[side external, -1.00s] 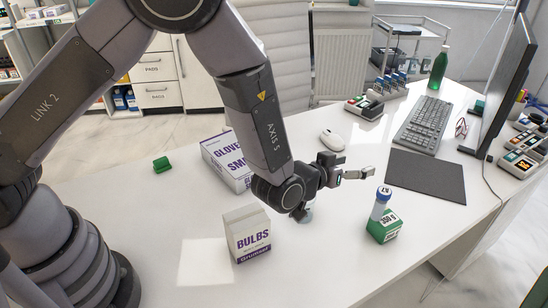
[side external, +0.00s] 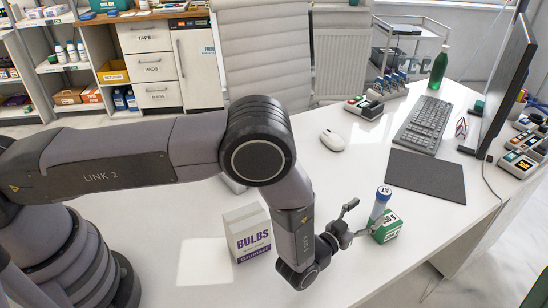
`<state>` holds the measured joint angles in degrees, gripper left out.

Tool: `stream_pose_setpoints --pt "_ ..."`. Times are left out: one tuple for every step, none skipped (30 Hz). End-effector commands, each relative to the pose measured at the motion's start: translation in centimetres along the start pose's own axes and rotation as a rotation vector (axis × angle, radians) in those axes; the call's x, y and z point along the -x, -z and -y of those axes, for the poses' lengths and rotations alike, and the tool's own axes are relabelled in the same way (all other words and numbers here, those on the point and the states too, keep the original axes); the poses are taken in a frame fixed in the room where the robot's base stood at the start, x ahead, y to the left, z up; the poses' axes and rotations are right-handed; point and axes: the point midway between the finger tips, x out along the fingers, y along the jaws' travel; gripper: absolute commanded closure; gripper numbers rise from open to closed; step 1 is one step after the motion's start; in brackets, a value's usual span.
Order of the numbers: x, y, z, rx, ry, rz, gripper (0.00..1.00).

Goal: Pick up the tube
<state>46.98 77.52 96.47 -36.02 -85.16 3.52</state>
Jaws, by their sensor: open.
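The tube (side external: 378,211) is slim and pale with a blue cap. It stands nearly upright at a small green and white box (side external: 387,228); whether it sits on, in or behind the box I cannot tell. My gripper (side external: 358,217) is just left of the tube and box, its fingers spread and pointing right towards them. I see nothing between the fingers. The near finger is close to the box's left side; whether it touches is not clear.
A white BULBS box (side external: 248,234) stands left of my gripper. A mouse (side external: 332,140), a dark mat (side external: 426,175), a keyboard (side external: 423,126) and a monitor (side external: 498,85) lie beyond. My arm hides most of the box behind it. The white desktop right of the tube is clear.

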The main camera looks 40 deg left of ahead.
Motion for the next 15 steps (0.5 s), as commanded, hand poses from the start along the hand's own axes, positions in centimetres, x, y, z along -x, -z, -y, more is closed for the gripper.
stream_pose_setpoints --pt "-0.3 0.0 0.0 0.000 0.001 -0.001 0.41" --pt "-0.5 0.0 0.0 0.000 0.000 -0.001 0.41" --pt "-0.9 0.1 0.0 0.001 0.001 -0.001 0.41" --pt "-1.2 0.1 -0.1 0.001 0.001 -0.001 0.41" --pt "-1.7 0.2 -0.1 0.002 0.001 -0.003 0.41" --pt "-2.3 0.2 -0.2 0.002 0.001 -0.002 0.41" --pt "-2.8 0.3 -0.3 0.002 0.001 -0.003 0.41" --pt "-3.3 0.3 -0.3 0.003 0.001 -0.003 0.41" --pt "-3.9 0.3 -0.3 0.002 0.002 -0.002 0.41" --pt "-4.3 0.3 -0.3 0.002 0.002 -0.001 0.41" --pt "-4.7 0.2 -0.3 0.001 0.001 0.000 0.41" --pt "-5.0 0.3 -0.3 0.001 0.000 0.000 0.41" --pt "-5.2 0.2 -0.3 0.001 -0.001 0.001 0.41" --pt "-5.3 0.2 -0.3 0.001 -0.001 0.001 0.41" --pt "-5.5 0.2 -0.4 0.001 -0.002 0.002 0.41"
